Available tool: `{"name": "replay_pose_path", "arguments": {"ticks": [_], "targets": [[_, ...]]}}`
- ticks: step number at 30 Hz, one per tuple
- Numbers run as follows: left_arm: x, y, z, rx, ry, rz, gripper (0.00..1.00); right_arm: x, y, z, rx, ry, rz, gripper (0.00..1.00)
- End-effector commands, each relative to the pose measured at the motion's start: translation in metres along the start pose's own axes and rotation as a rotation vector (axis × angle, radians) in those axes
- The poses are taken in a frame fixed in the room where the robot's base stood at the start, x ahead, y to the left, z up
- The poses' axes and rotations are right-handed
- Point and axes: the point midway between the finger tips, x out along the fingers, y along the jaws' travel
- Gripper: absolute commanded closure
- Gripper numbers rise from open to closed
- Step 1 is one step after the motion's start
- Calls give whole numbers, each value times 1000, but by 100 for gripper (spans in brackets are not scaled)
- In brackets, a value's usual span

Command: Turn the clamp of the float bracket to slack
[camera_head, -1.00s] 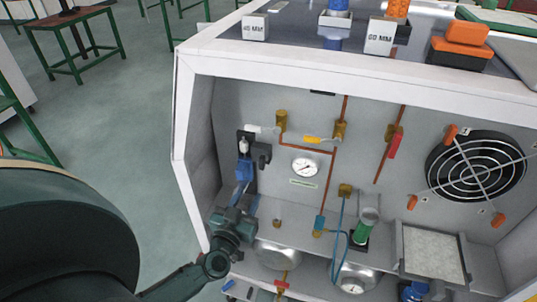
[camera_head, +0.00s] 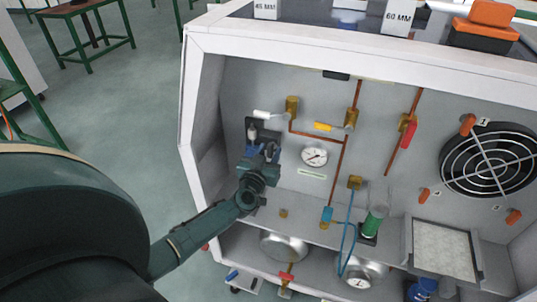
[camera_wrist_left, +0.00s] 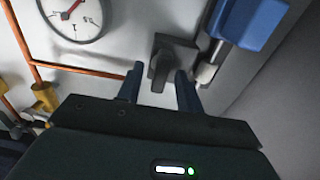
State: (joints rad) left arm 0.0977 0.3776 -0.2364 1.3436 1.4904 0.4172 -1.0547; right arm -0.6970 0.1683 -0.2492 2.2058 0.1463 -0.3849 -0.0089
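The float bracket (camera_head: 251,124) is a dark plate on the left part of the cabinet's back wall, with a pale float piece on it. My left gripper (camera_head: 264,162) is in front of its lower part and hides much of it in the head view. In the left wrist view the clamp (camera_wrist_left: 160,68) is a dark grey lever on a dark square base. My left gripper (camera_wrist_left: 160,88) is open there, with one finger on each side of the lever's lower end. Contact cannot be told. A blue block (camera_wrist_left: 252,20) is beside the clamp. My right gripper is not in view.
A round gauge (camera_head: 314,155) and copper pipes (camera_head: 339,165) with valves are right of the bracket. A shelf with a green-filled cylinder (camera_head: 375,222) is below. The cabinet's left side wall (camera_head: 205,125) is close to the bracket.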

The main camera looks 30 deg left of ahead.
Motion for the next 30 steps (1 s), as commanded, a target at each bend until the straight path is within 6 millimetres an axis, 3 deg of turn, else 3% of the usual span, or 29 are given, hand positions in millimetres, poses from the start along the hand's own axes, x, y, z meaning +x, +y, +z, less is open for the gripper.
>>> {"name": "replay_pose_path", "arguments": {"ticks": [8,21,30], "targets": [[1,0,0,0,0,0,65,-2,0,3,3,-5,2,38],[0,0,0,0,0,0,100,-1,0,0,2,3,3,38],[0,0,0,-14,-1,0,100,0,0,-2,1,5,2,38]]}}
